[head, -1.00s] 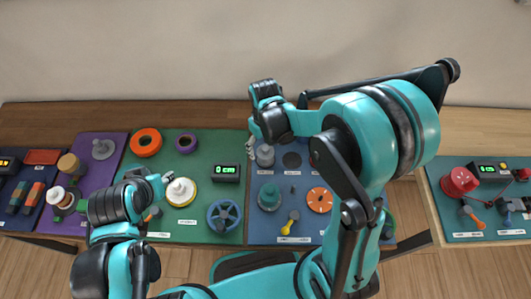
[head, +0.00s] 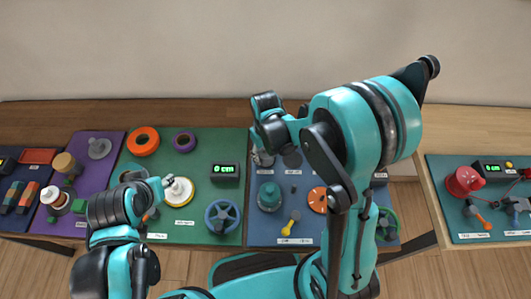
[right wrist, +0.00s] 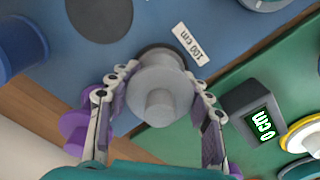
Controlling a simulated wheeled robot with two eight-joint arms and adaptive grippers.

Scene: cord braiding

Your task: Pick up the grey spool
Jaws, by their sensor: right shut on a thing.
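The grey spool (right wrist: 160,88) sits between the fingers of my right gripper (right wrist: 158,100) in the right wrist view, its round hub facing the camera. The fingers are shut on its sides. In the head view, my right gripper (head: 260,142) is at the back left of the blue mat (head: 276,222) and mostly covers the spool (head: 264,159). I cannot tell whether the spool touches the mat. My left gripper (head: 160,188) is over the green mat beside a white spool (head: 178,190); its finger opening is unclear.
A "0 cm" display (head: 225,171) stands on the green mat (head: 208,150), close to the right gripper. A dark disc (right wrist: 98,15) and a "100 cm" label (right wrist: 190,44) lie on the blue mat near the spool. Another grey piece (head: 99,148) stands on the purple mat.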

